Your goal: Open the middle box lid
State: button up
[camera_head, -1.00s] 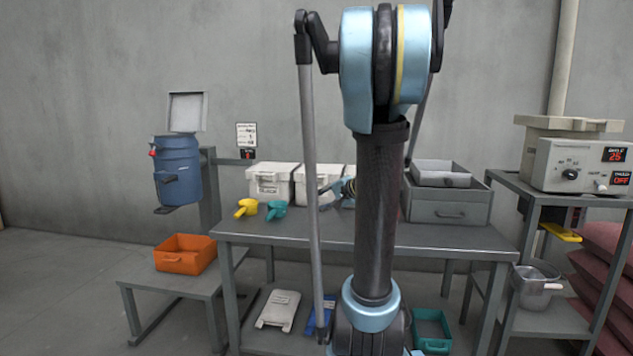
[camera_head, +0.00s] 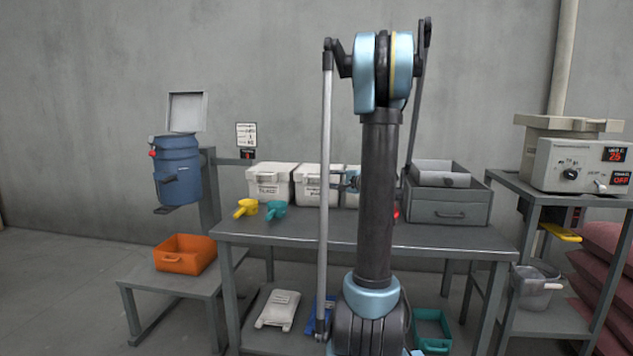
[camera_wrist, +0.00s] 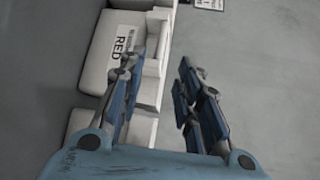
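Three white lidded boxes stand in a row at the back of the table; their lids look shut where visible. The middle box (camera_head: 308,186) is between the left box (camera_head: 268,186) and the right box (camera_head: 350,197), which my arm partly hides. My gripper (camera_head: 350,181) is in front of the middle and right boxes, partly hidden by my arm. In the wrist view my gripper (camera_wrist: 160,68) is open and empty, its fingers spread near the lid edge of a box labelled RED (camera_wrist: 112,62). I cannot tell whether they touch it.
A yellow scoop (camera_head: 245,208) and a teal scoop (camera_head: 276,209) lie at the left of the table (camera_head: 300,229). A grey drawer unit (camera_head: 448,207) stands at the right. An orange bin (camera_head: 185,254) is on the low bench.

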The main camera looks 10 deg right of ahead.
aim_at(317, 177)
jog(key=x, duration=1.2)
jog(key=shift+w+a, duration=0.1)
jog(key=shift+c, duration=0.2)
grip_shut()
